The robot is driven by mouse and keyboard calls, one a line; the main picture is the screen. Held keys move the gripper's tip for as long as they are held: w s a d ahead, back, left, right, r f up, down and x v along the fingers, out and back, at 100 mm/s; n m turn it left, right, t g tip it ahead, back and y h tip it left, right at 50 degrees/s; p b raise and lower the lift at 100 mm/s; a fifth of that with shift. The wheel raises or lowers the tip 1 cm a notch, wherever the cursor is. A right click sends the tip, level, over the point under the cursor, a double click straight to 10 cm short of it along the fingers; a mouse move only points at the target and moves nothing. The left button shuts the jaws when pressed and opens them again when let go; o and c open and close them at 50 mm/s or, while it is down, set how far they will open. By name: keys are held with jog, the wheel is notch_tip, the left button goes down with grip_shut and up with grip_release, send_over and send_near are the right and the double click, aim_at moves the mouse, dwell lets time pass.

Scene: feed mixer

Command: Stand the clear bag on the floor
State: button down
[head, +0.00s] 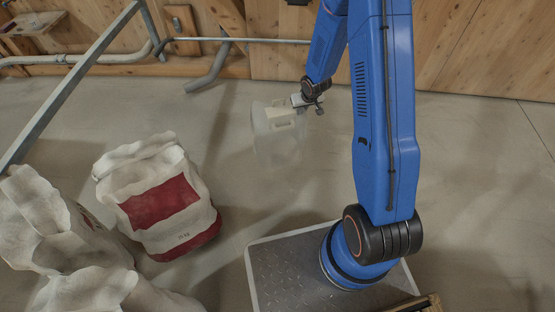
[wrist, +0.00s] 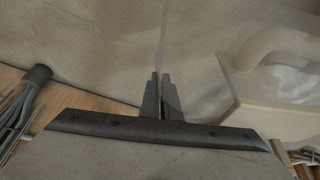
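The clear bag (head: 276,146) is a pale see-through shape left of my gripper (head: 303,102) in the head view. It seems to hang from my gripper above the floor, though its lower edge is faint against the concrete. In the wrist view my gripper (wrist: 161,90) has its two dark fingers close together. A crease of the clear film (wrist: 130,55) runs up from the fingertips, so they are shut on the bag. A cream box-like part with a handle (wrist: 275,85) shows at the right; I cannot tell whether it is inside the bag.
A white sack with a red panel (head: 160,200) stands on the concrete floor (head: 225,105) at left. More white sacks (head: 60,235) stand at the lower left. A metal rail (head: 75,85) slants above them. A wooden wall (head: 450,45) is behind.

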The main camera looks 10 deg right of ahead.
notch_tip(320, 180, down, 8)
jog(key=d, duration=0.1)
jog(key=shift+d, duration=0.3)
dwell(0.8)
jog(key=shift+w+f, duration=0.1)
jog(key=shift+f, duration=0.1)
jog(key=c, duration=2)
grip_release()
